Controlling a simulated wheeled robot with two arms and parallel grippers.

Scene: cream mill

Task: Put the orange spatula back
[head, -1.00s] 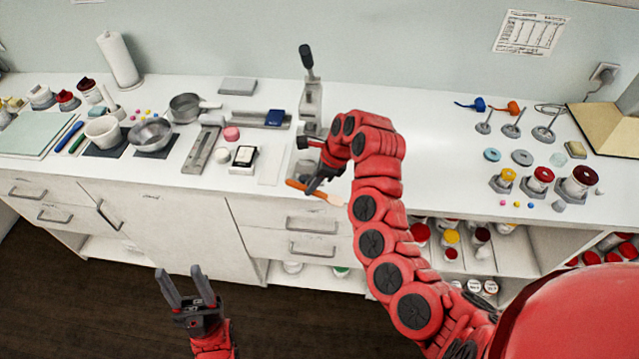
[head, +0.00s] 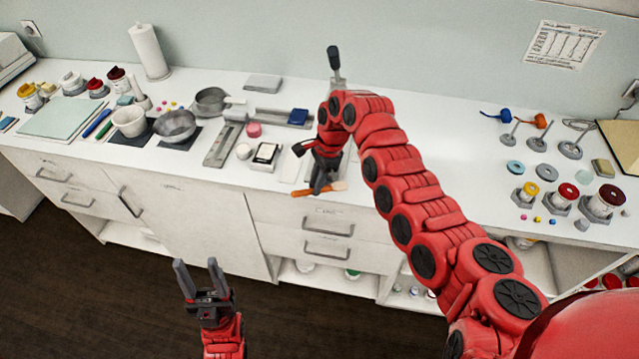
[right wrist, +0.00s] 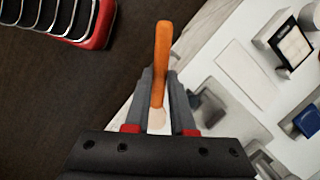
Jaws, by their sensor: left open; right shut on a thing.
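The orange spatula (head: 302,193) is held in my right gripper (head: 320,188) at the counter's front edge. In the right wrist view its orange handle (right wrist: 163,50) sticks out between the fingers of the right gripper (right wrist: 165,98), which is shut on it. A pale part of the spatula shows behind the fingers; its far end is hidden. A blue spatula (head: 96,123) and a green one (head: 104,130) lie at the counter's left, beside a pale green board (head: 62,117). My left gripper (head: 200,279) is open and empty, low over the floor.
A mortar (head: 129,121) and a grey bowl (head: 175,126) stand right of the spatulas, on dark tiles. A grey rail (head: 222,145), a small scale (head: 266,154) and a grey press (head: 335,75) stand between them and my right arm. Drawers (head: 330,231) lie below.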

